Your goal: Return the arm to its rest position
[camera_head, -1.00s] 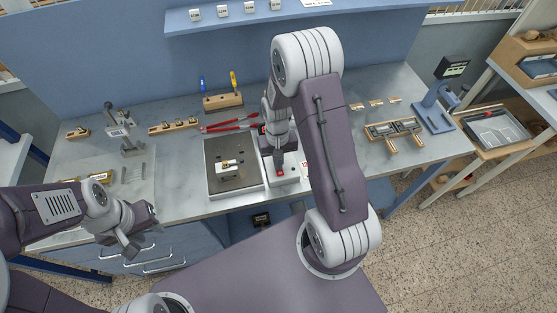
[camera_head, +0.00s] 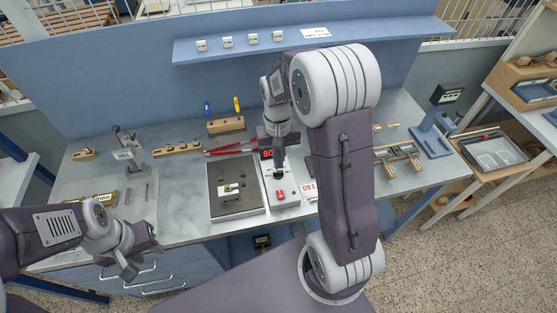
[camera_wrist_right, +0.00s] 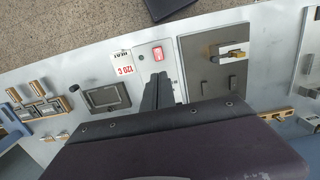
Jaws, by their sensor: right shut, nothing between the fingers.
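My right arm (camera_head: 345,190) rises across the middle of the head view and bends down to the bench. My right gripper (camera_head: 279,174) is shut and empty, pointing down over the white control box (camera_head: 288,206). Its tips appear just behind the red switch (camera_head: 281,194), apart from it in the picture. In the right wrist view the shut dark fingers (camera_wrist_right: 157,92) lie over the box, with the red switch (camera_wrist_right: 158,54) beyond their tips. My left gripper (camera_head: 138,262) hangs at the bench's front edge at left; its jaw opening is unclear.
A grey plate with a small brass-coloured piece (camera_head: 236,203) lies left of the control box. Red-handled tongs (camera_head: 230,150) and a tool block (camera_head: 226,125) are behind it. A blue stand (camera_head: 432,140) is at right. A shelf (camera_head: 315,38) spans the back.

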